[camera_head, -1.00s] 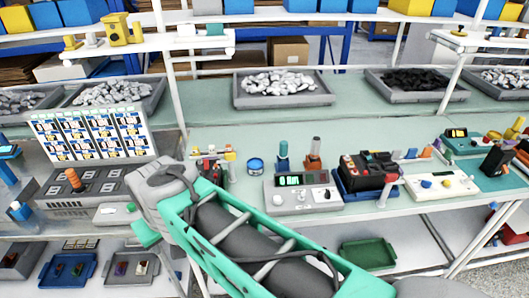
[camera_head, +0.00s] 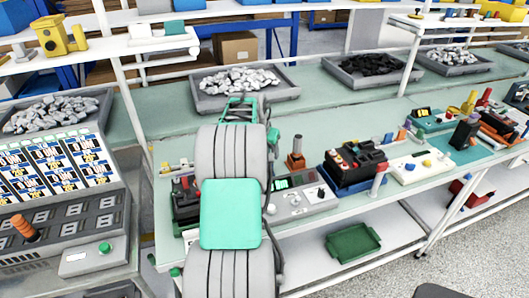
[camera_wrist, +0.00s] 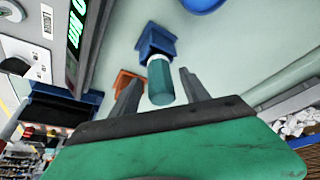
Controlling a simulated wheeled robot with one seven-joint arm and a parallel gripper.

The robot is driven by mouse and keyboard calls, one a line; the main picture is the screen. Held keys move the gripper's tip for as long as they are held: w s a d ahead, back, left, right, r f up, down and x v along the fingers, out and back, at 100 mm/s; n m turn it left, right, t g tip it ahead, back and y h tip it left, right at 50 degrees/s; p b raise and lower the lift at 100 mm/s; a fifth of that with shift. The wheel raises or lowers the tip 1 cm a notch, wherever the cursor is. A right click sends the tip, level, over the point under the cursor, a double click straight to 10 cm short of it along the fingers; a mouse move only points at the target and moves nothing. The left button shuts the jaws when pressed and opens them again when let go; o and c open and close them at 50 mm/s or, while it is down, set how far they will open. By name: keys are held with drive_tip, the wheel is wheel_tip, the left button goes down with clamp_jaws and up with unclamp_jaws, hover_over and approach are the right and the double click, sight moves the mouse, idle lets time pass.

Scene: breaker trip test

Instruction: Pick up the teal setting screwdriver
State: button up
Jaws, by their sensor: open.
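The teal setting screwdriver (camera_wrist: 160,82) shows in the wrist view as a teal cylindrical handle with a paler collar. It stands in a blue block holder (camera_wrist: 155,42). My gripper (camera_wrist: 161,76) is open, its two grey fingers on either side of the handle with gaps showing. I cannot tell how far along the handle the fingertips reach. In the head view my arm covers the screwdriver, its holder and the gripper fingers.
An orange holder with a dark-handled tool (camera_head: 296,155) stands close by. A grey meter box (camera_head: 305,198) and a black-topped battery-like unit (camera_head: 355,165) are in front and to the right. A grey tray of metal parts (camera_head: 245,88) lies behind. Round blue object (camera_wrist: 204,4) is near the holder.

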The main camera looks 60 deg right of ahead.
drive_tip(key=shift+x, duration=0.85)
drive_tip(key=shift+w, duration=0.1)
clamp_jaws()
